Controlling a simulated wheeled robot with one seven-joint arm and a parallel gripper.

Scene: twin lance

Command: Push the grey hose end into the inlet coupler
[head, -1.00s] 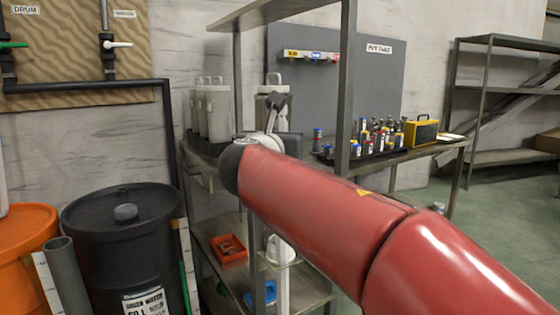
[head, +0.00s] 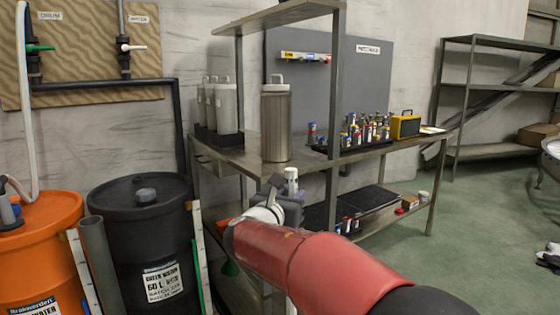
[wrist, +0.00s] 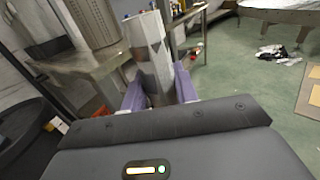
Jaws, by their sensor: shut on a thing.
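My gripper (head: 278,198) is in front of the metal shelf unit, below its middle shelf. In the wrist view its purple fingers (wrist: 160,88) are shut on a pale grey, roughly cylindrical piece (wrist: 147,50), which stands up between them, slightly tilted. The top of this piece (head: 291,175) shows above the gripper in the head view. I cannot tell whether it is the hose end; no hose is seen running from it. A pale hose (head: 25,110) hangs at the far left above the orange drum (head: 42,245). I cannot make out the inlet coupler.
A steel canister (head: 275,125) stands on the middle shelf (head: 240,158), close behind my gripper. A black drum (head: 143,240) and a grey pipe (head: 100,262) stand to the left. Small bottles (head: 368,131) and a yellow box (head: 405,125) are farther right. Green floor (head: 480,225) is open at right.

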